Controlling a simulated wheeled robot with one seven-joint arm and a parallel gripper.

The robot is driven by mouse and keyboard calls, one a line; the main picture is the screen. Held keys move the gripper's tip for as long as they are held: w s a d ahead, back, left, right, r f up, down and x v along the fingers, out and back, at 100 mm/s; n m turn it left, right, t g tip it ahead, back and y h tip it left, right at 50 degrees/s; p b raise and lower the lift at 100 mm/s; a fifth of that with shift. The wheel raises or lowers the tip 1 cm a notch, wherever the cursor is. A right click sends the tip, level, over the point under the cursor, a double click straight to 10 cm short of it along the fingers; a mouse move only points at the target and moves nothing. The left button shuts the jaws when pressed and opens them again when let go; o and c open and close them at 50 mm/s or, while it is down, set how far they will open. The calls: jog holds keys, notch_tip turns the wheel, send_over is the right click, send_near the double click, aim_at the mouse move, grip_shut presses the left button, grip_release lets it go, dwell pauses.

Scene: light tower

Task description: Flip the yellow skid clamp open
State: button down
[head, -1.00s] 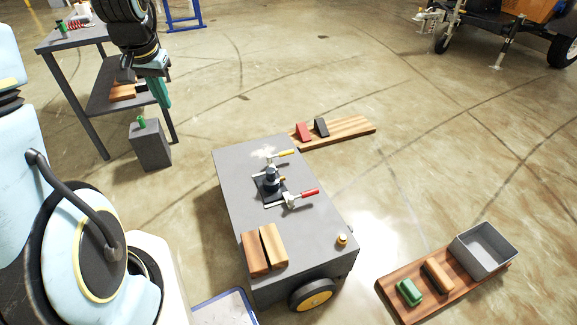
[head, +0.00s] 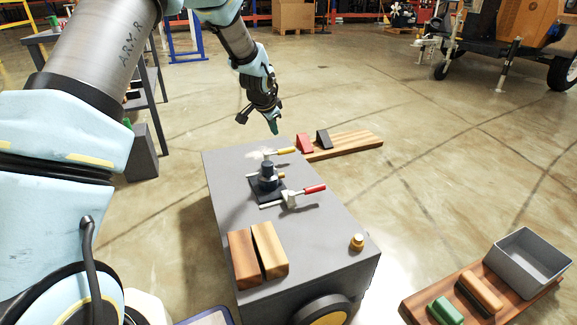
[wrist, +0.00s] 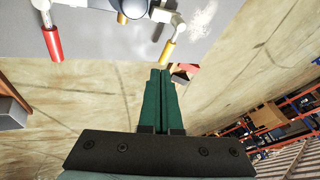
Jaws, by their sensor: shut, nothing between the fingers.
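The yellow-handled skid clamp (head: 284,151) is on the far part of the grey skid top (head: 225,180), its handle lying low and pointing right. It also shows in the wrist view, its yellow handle (wrist: 168,52) near the top centre. My gripper (head: 274,130) is above the far edge of the skid, apart from the handle. In the wrist view its green fingers (wrist: 160,72) are together and empty, with the tips close below the yellow handle in the picture. The red-handled clamp (head: 305,191) sits nearer, beside the dark fitting (head: 268,175); its red handle also shows in the wrist view (wrist: 52,42).
Two wooden blocks (head: 270,247) and a brass knob (head: 357,241) are on the near skid top. A plank (head: 350,145) with red and black wedges (head: 305,143) lies behind the skid. A board with a grey bin (head: 525,262) stands at right. The floor between is clear.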

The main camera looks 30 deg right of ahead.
jog(key=d+f+m+b, duration=0.1)
jog(key=d+f+b, duration=0.1)
jog(key=d+f, duration=0.2)
jog(key=shift+s+d+f+h, duration=0.3)
jog(key=shift+s+d+f, duration=0.05)
jog(key=shift+d+f, duration=0.1)
jog(key=b+x, duration=0.4)
jog(key=x, duration=0.6)
jog(key=shift+s+a+b, duration=0.1)
jog(key=shift+b, duration=0.25)
jog(key=w, duration=0.1)
jog(key=w+b, duration=0.1)
jog(key=w+f, duration=0.1)
jog(key=shift+d, duration=0.3)
jog(key=shift+w+r+b, duration=0.1)
jog(key=shift+w+b, duration=0.3)
jog(key=shift+w, duration=0.1)
